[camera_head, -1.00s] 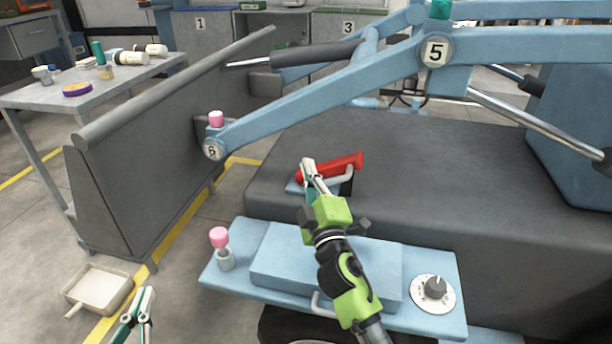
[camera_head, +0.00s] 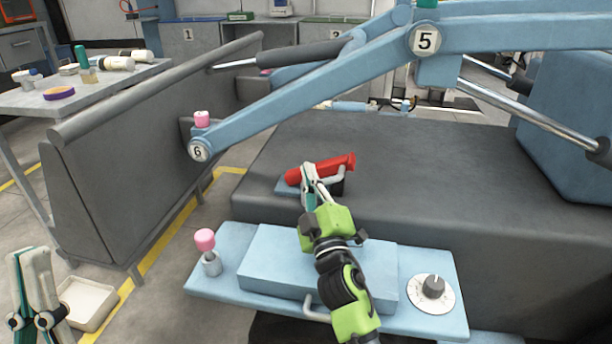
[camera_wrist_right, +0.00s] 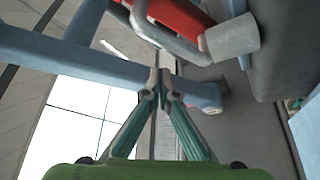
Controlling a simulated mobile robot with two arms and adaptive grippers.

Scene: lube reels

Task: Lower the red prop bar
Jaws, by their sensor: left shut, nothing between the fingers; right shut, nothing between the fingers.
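The red prop bar (camera_head: 335,165) lies nearly level, its right end slightly higher, on a small blue mount on the dark grey bed. It also shows at the top of the right wrist view (camera_wrist_right: 180,18), partly cut off, beside a bent grey bracket (camera_wrist_right: 165,38). My right gripper (camera_head: 307,166) is shut and empty. Its fingertips overlap the bar's left part in the head view; in the right wrist view (camera_wrist_right: 162,74) they sit just below the bracket, and I cannot tell if they touch. My left gripper (camera_head: 29,255) is shut and empty at the lower left, far from the bar.
A blue lift arm labelled 6 (camera_head: 300,100) slants above the bar. A blue step (camera_head: 220,262) with a pink-topped knob (camera_head: 205,240) and a grey dial (camera_head: 432,292) is in front. A grey side panel (camera_head: 110,190) stands left, with a white tray (camera_head: 88,303) on the floor.

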